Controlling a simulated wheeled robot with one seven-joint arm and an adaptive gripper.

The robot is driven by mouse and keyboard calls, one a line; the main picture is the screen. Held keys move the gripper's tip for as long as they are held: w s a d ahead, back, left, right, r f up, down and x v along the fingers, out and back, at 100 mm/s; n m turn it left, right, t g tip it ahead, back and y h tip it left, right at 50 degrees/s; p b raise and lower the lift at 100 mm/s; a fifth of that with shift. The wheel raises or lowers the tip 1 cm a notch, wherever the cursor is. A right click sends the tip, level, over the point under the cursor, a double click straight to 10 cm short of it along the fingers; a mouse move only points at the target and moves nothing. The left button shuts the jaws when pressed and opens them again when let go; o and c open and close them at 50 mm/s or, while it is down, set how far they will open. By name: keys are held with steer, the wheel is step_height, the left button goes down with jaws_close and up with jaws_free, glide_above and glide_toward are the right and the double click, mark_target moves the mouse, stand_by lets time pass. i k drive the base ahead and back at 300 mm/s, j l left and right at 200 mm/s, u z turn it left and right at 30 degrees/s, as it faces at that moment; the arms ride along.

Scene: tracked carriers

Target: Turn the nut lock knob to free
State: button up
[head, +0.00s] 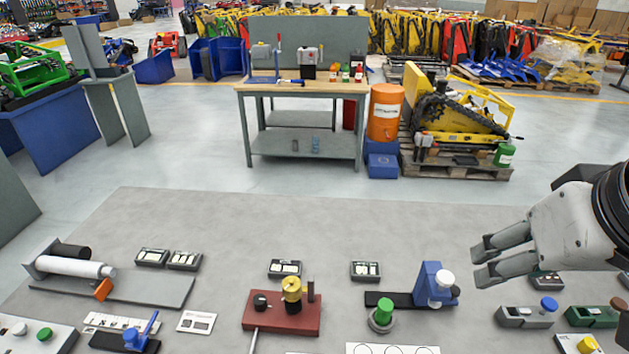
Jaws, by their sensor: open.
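A dark red base (276,325) stands on the grey worktop, with a brass-coloured round part (292,290) at its middle. No label tells which part is the nut lock knob, and I cannot read any knob's setting. My gripper (481,262) is at the right, open and empty, its two grey fingers pointing left. It is well to the right of the red base, near the blue bracket (430,284) with a white knob.
The grey worktop (210,230) is clear at the back. A green knob (385,307) stands between the red base and the blue bracket. A white roller (75,267) lies at the left. Small blocks with blue (548,304) and yellow knobs stand below my gripper.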

mark_target(259, 300)
steer(key=k+l+u, duration=0.1)
steer(key=u, duration=0.25)
steer(key=k+u, duration=0.15)
steer(key=u, duration=0.15)
steer(key=k+u, duration=0.1)
steer(key=u, duration=0.25)
steer(key=i+l+u, duration=0.2)
steer(key=u, duration=0.3)
steer(key=l, duration=0.1)
